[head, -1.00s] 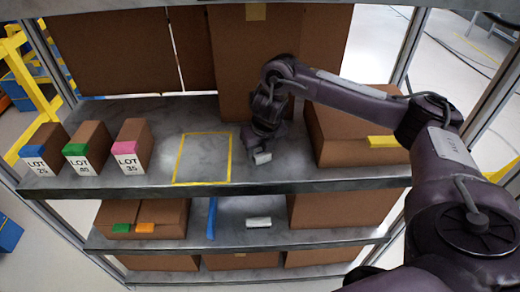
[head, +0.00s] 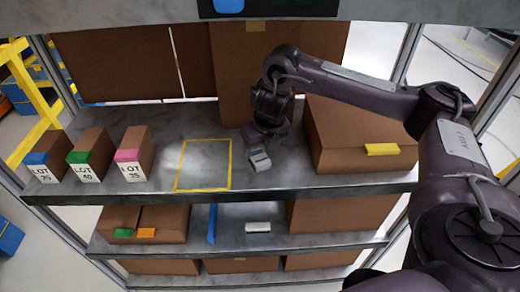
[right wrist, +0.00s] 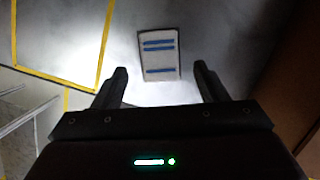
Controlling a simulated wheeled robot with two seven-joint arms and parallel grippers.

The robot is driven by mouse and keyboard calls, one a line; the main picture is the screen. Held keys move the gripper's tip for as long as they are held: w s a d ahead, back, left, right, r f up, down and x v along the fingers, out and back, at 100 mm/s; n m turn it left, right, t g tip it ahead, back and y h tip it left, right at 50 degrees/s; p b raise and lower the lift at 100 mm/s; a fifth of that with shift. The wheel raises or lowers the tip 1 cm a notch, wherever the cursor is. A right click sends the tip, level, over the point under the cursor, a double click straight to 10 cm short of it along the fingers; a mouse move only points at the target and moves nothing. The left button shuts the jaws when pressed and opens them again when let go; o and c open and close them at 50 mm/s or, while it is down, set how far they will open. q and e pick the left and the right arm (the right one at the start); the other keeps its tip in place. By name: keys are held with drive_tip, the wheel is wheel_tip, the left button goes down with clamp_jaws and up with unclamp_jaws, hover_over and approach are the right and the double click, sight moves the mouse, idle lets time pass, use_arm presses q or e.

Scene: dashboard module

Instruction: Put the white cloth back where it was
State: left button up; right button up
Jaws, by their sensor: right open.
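The white cloth (head: 260,162) lies on the upper shelf, right of the yellow taped square (head: 203,188). In the right wrist view the cloth (right wrist: 159,54) is a small flat pale rectangle with blue stripes. My right gripper (right wrist: 161,83) is open, with the cloth beyond and between its fingertips and nothing in its jaws. In the head view my right gripper (head: 264,142) is just above and behind the cloth, its fingers partly hidden by its own body. The taped square is empty. My left gripper is not in view.
Boxes with blue (head: 44,167), green (head: 87,162) and pink (head: 132,162) labels stand at left. A large carton (head: 350,140) stands close to the right of my gripper, another behind it. The lower shelf holds a white item (head: 258,227) and a blue strip (head: 212,223).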

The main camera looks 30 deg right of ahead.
drive_tip(key=shift+p+v, duration=0.35)
drive_tip(key=shift+v, duration=0.9)
